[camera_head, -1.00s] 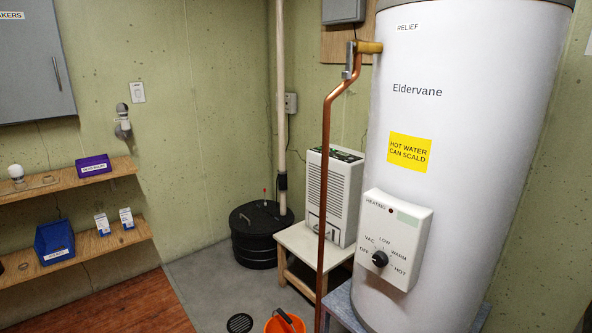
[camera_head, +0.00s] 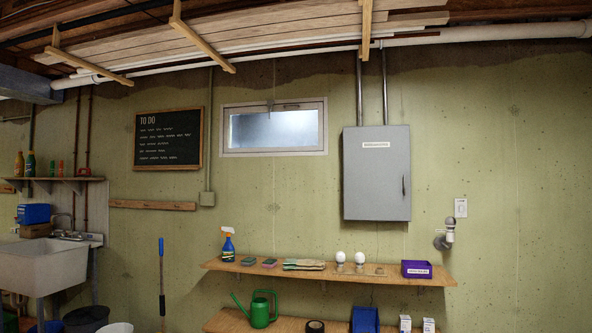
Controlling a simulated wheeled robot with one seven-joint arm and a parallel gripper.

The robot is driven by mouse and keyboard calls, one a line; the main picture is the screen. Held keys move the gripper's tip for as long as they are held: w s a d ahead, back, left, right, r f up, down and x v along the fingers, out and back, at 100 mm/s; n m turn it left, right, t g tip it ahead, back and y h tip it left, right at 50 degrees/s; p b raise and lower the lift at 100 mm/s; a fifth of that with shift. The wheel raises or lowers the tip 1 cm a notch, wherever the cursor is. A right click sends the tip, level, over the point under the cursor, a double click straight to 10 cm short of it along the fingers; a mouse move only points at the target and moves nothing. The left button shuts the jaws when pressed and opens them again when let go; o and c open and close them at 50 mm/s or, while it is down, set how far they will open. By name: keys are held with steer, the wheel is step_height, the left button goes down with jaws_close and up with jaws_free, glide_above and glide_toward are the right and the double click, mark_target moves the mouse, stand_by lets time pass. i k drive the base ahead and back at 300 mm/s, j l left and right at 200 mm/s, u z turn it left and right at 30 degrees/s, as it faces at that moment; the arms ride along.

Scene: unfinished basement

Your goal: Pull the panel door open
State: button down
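A grey electrical panel (camera_head: 376,174) hangs on the green concrete wall, right of centre. Its panel door is shut, with a white label (camera_head: 376,145) near the top. A dark vertical handle (camera_head: 404,186) sits near the door's right edge. Two grey conduits (camera_head: 371,85) rise from its top. My gripper is not in view.
A wooden shelf (camera_head: 325,272) below the panel holds a spray bottle (camera_head: 228,244), bulbs and a purple box (camera_head: 416,269). A lower shelf holds a green watering can (camera_head: 260,310). A wall lamp (camera_head: 446,235) and a switch (camera_head: 460,207) are right of the panel.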

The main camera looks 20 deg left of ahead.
mark_target(376, 168)
steer(key=u, duration=0.35)
steer(key=i+l+z, duration=0.2)
steer(key=i, duration=0.3)
steer(key=i+u, duration=0.15)
steer(key=i, duration=0.45)
steer(key=i+l+u, duration=0.2)
steer(key=i, duration=0.45)
steer(key=i+l+u, duration=0.15)
steer(key=i, duration=0.45)
steer(key=i+j, duration=0.2)
steer(key=i, duration=0.3)
steer(key=i+j+z, duration=0.1)
steer(key=i, duration=0.4)
steer(key=i+j, duration=0.35)
steer(key=i+l+z, duration=0.05)
steer(key=i, duration=0.1)
